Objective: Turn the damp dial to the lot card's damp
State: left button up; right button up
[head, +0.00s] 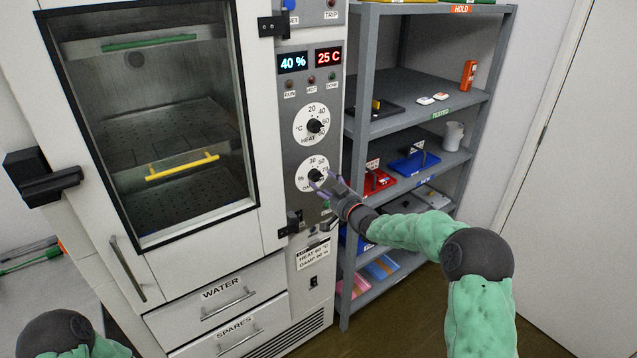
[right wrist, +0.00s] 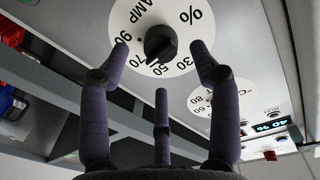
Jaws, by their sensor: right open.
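The damp dial (head: 316,175) is a white disc with a black knob on the grey control panel, below the similar heat dial (head: 314,124). In the right wrist view the damp knob (right wrist: 160,43) sits between my spread fingers, with marks 30, 50, 70 and 90 around it. I cannot tell its exact setting. My right gripper (head: 325,183) is open in front of the dial, with no clear contact. The lot card (head: 313,256) below seems to read heat 60 °C, damp 90 %. My left gripper is out of view; only part of its arm shows.
Displays read 40 % (head: 292,62) and 25 C (head: 328,57). The glass-doored chamber (head: 155,110) stands left of the panel. A grey shelf rack (head: 420,125) with trays and a mug (head: 453,136) stands close on the right, beside my right arm.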

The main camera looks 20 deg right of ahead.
aim_at(319, 179)
jog(key=shift+x, duration=1.85)
jog(key=shift+s, duration=0.1)
jog(key=c, duration=1.2)
